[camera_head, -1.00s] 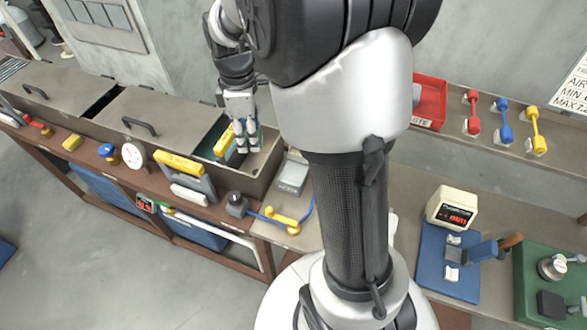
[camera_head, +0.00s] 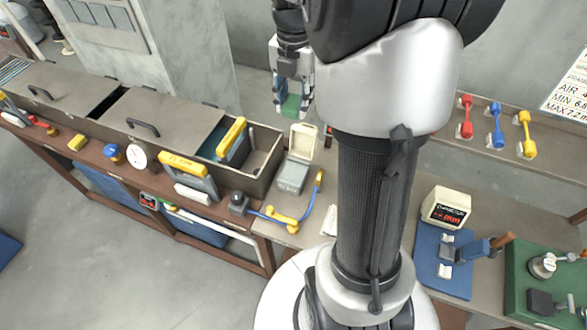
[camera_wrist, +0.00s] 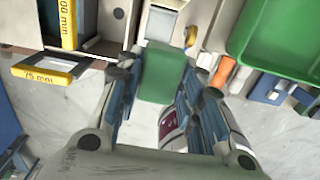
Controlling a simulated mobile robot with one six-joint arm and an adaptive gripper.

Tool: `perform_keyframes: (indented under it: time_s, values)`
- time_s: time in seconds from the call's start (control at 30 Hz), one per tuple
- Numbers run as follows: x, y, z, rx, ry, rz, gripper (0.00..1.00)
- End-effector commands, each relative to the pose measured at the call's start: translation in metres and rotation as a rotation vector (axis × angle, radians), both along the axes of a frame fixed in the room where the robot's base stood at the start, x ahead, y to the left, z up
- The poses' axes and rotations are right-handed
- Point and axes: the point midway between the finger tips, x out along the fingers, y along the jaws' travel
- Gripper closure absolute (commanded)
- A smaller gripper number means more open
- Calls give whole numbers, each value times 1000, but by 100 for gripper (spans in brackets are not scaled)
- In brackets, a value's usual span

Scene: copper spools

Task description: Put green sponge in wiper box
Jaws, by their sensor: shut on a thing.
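The green sponge (camera_wrist: 160,72) is a plain green block between the fingers of my gripper (camera_wrist: 157,82) in the wrist view. In the head view, my gripper (camera_head: 291,105) points down, and a bit of green shows between its fingertips. It appears to be in the air, behind and above a small grey box with a raised cream lid (camera_head: 304,142). That box body (camera_head: 292,177) stands on the bench at the right end of the long trough. I cannot read a label that names the wiper box.
The long trough (camera_head: 265,160) has sliding covers and holds a yellow-topped tool (camera_head: 231,138). A blue hose with yellow ends (camera_head: 285,219) lies in front of the small box. Red, blue and yellow handles (camera_head: 497,125) stand on the right shelf. A green tray (camera_wrist: 280,40) shows in the wrist view.

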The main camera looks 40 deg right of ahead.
Motion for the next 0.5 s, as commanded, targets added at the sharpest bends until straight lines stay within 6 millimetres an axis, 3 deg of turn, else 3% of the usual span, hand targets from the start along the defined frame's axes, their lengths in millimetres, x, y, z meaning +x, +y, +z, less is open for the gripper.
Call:
perform_keyframes:
  time_s: [0.1, 0.5]
  values:
    - [-2, 1, -38, 4, 7, -1, 82]
    - [-1, 1, -147, 4, 7, -3, 82]
